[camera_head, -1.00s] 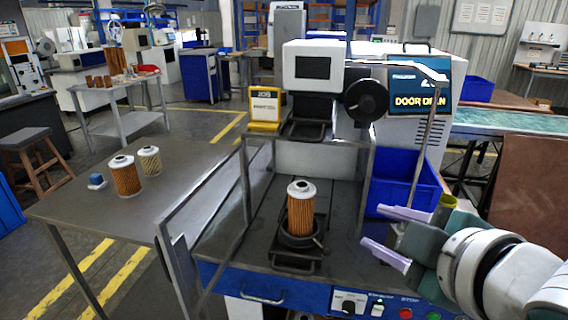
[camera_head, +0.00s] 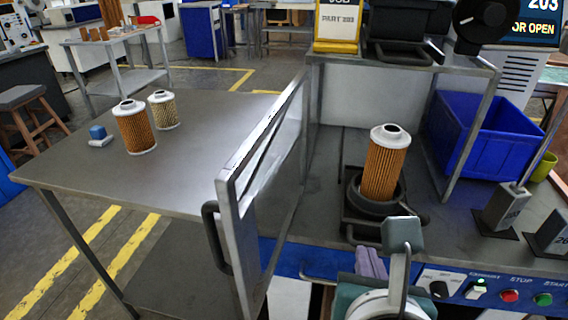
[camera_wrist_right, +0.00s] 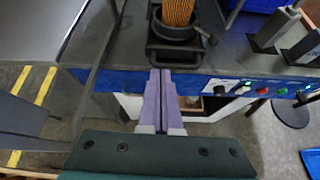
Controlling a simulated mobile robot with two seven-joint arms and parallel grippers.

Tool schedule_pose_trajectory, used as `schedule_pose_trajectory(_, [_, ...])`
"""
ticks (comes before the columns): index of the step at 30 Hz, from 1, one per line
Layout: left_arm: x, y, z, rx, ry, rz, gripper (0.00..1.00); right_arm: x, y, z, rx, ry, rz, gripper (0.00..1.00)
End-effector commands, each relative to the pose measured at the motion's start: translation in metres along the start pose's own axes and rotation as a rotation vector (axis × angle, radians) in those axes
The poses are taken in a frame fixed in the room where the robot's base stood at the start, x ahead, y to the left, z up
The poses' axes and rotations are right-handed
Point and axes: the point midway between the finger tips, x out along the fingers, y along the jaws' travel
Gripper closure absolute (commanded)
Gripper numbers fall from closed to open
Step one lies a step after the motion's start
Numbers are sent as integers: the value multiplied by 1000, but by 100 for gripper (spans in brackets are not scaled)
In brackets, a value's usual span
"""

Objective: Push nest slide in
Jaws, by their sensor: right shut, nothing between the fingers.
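The nest slide (camera_head: 352,222) is a black plate on the machine bed, with a round black nest (camera_head: 398,202) on it. An orange pleated filter cartridge (camera_head: 385,170) with a white cap stands upright in the nest. In the right wrist view the front bar of the slide (camera_wrist_right: 172,66) and the cartridge's lower part (camera_wrist_right: 178,12) show. My right gripper (camera_head: 370,262) is in front of the slide, shut and empty; its lilac fingers (camera_wrist_right: 159,78) point at the slide's front. I cannot tell whether they touch it. My left gripper is not in view.
The machine door (camera_head: 228,185) stands open at the left of the bed. A blue bin (camera_head: 485,135) and grey blocks (camera_head: 503,208) are at the right. Buttons (camera_head: 509,296) line the front panel. Two more cartridges (camera_head: 135,130) stand on the side table (camera_head: 205,110).

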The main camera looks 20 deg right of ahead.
Motion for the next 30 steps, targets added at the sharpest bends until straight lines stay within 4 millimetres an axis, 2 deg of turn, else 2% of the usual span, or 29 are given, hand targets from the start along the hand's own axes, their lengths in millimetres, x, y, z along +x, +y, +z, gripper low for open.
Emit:
schedule_pose_trajectory(5, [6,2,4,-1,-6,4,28,16,-1,0,-50,-20,-7,100])
schedule_pose_trajectory(12, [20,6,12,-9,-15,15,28,60,-1,-1,-45,-17,-6,100])
schedule_pose_trajectory(18, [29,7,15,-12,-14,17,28,89,-1,0,-42,-16,-5,100])
schedule_pose_trajectory(23, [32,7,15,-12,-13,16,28,98,-1,1,-42,-14,-4,100])
schedule_pose_trajectory(30, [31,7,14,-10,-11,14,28,99,0,2,-41,-13,-3,100])
